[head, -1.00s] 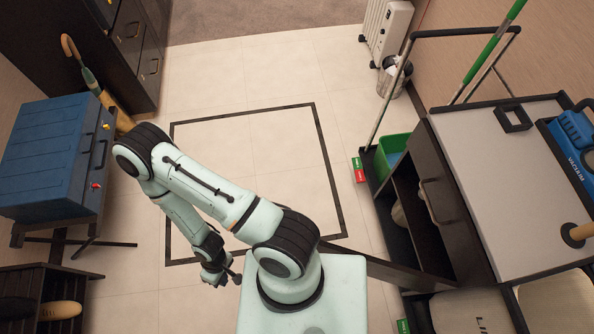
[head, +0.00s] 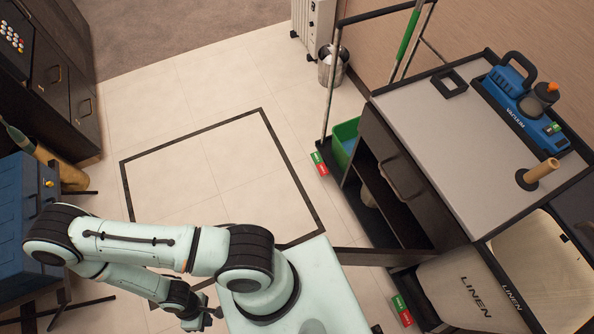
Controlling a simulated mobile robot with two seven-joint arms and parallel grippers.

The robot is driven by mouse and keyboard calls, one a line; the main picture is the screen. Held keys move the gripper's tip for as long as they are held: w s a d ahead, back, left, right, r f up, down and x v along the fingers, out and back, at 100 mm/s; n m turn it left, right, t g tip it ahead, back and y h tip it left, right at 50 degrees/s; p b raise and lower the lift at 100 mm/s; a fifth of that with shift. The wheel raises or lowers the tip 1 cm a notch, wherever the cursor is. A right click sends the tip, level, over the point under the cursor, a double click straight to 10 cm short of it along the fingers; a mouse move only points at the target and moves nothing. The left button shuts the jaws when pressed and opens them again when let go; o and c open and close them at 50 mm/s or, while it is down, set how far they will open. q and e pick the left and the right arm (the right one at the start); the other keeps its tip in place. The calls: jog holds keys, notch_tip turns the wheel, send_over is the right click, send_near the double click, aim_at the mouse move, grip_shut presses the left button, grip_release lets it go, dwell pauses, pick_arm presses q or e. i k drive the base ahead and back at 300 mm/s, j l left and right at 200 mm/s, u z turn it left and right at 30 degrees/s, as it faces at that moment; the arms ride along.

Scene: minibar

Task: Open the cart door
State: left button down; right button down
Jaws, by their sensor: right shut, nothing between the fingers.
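The cart (head: 455,125) stands at the right, with a grey top and a dark front panel with a handle (head: 405,185). Below the panel, its dark shelves are exposed. A dark thin panel (head: 375,257), seen nearly edge-on, juts left from the cart's near side and looks like its door standing open. Its left end passes behind my body. My right gripper (head: 205,316) is shut and empty at the lower left, low over the floor. It is well apart from the cart and panel. My left gripper is not in view.
A blue cabinet (head: 28,195) and dark drawers (head: 75,95) line the left. A green bucket (head: 345,140) sits at the cart's far end, a bin (head: 333,66) behind it. A linen bag (head: 465,290) hangs at the near end. The tiled floor (head: 215,165) between is clear.

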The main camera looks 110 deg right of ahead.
aim_at(381, 257)
jog(key=z, duration=0.45)
jog(key=l+z, duration=0.15)
jog(key=z, duration=0.3)
jog(key=k+l+z, duration=0.1)
jog(key=z, duration=0.75)
jog(key=l+z, duration=0.15)
jog(key=z, duration=0.75)
jog(key=i+l, duration=0.05)
